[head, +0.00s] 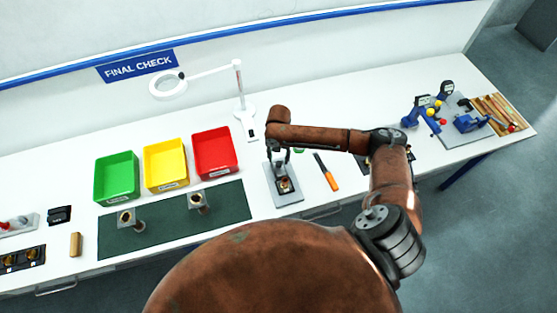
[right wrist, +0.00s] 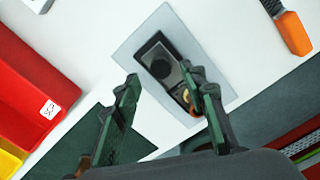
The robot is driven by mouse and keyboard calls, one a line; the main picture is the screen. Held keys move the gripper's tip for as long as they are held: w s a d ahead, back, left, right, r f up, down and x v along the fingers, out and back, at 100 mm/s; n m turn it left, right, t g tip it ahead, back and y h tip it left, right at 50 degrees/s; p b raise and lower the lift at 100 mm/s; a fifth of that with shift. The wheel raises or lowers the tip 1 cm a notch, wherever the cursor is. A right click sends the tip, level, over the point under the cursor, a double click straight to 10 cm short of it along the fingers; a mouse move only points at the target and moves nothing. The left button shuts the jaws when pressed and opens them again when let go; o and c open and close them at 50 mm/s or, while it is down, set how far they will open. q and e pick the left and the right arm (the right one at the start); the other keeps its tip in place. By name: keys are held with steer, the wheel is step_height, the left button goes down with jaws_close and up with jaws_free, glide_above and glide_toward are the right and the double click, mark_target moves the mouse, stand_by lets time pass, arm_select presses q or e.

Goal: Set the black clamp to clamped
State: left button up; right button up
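A black device, which looks like the black clamp (head: 284,186), sits on a light grey base plate (head: 290,200) near the middle of the bench. In the right wrist view the black clamp (right wrist: 158,52) shows a dark rounded part and a copper-coloured part near its lower end. I cannot tell its lever position. My right gripper (head: 283,158) is above the plate, pointing down. In the right wrist view my right gripper (right wrist: 162,85) is open with nothing between its fingers. The right finger covers part of the clamp; contact is unclear. My left gripper is out of view.
An orange-handled tool (head: 330,178) lies right of the plate. A green mat (head: 165,232) with two metal parts lies left, below red (head: 214,150), yellow (head: 166,163) and green (head: 117,176) bins. A white magnifier lamp (head: 243,110) stands behind. Blue tools (head: 467,123) stand far right.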

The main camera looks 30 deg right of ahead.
mark_target(279, 163)
step_height(279, 163, down, 2)
steer(key=shift+f, duration=0.15)
steer(key=shift+s+f, duration=0.1)
steer(key=shift+f, duration=0.45)
steer(key=c, duration=0.6)
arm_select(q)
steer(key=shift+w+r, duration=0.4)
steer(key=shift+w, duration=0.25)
arm_select(e)
jaws_close()
